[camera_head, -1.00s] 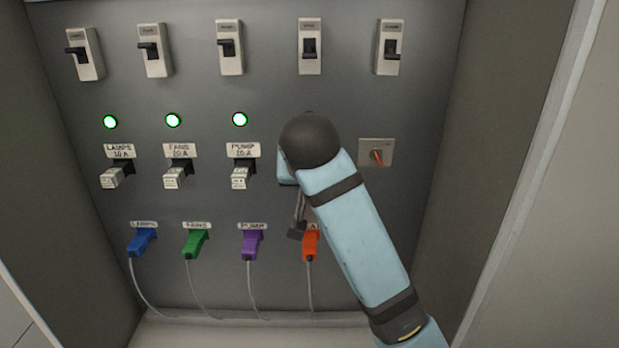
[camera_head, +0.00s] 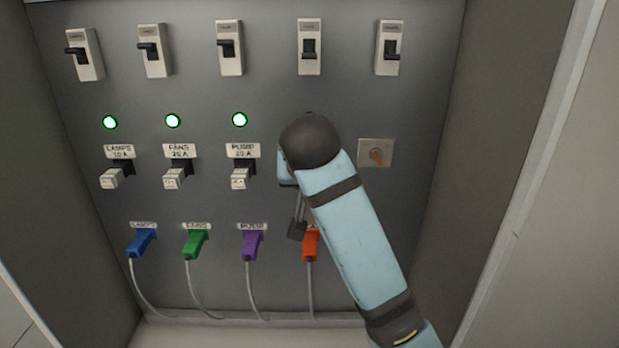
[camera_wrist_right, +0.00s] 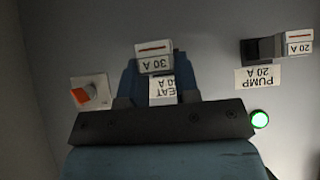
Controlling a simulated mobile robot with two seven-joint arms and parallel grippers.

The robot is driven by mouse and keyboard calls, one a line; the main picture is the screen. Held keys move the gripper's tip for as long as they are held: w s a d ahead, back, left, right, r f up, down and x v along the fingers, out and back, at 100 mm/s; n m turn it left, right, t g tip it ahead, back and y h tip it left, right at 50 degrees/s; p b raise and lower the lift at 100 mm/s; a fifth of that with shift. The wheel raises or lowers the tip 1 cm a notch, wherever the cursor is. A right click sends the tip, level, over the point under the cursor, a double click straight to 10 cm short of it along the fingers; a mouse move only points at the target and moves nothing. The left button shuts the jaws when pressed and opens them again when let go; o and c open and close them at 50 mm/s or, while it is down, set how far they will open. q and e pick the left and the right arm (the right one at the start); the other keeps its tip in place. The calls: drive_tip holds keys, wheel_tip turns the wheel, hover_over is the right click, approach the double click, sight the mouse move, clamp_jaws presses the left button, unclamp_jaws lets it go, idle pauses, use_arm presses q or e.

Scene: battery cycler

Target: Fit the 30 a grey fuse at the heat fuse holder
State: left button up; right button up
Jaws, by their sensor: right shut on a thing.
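The 30 A fuse (camera_wrist_right: 154,64) is a pale block with an orange-red stripe, seen upside down in the right wrist view. My right gripper (camera_wrist_right: 155,72) is shut on it, a blue finger on each side. The white HEAT label (camera_wrist_right: 165,88) shows between the fingers, partly covered. The heat fuse holder is hidden behind the fuse and gripper, so I cannot tell whether the fuse touches it or sits in it. My left gripper is out of view.
Left of my arm are seated fuses for lamps (camera_head: 111,178), fans (camera_head: 174,178) and pump (camera_head: 241,178), with green lamps above. A rotary switch (camera_head: 376,153) is to the right. Plugs, including an orange one (camera_head: 311,243), sit below. Several breaker switches line the top.

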drive_tip(key=shift+w+r, duration=0.1)
drive_tip(key=shift+w, duration=1.45)
idle(2.1)
drive_tip(key=o, duration=0.9)
drive_tip(key=shift+o, duration=0.8)
drive_tip(key=shift+w, duration=0.25)
drive_tip(key=shift+s, duration=0.1)
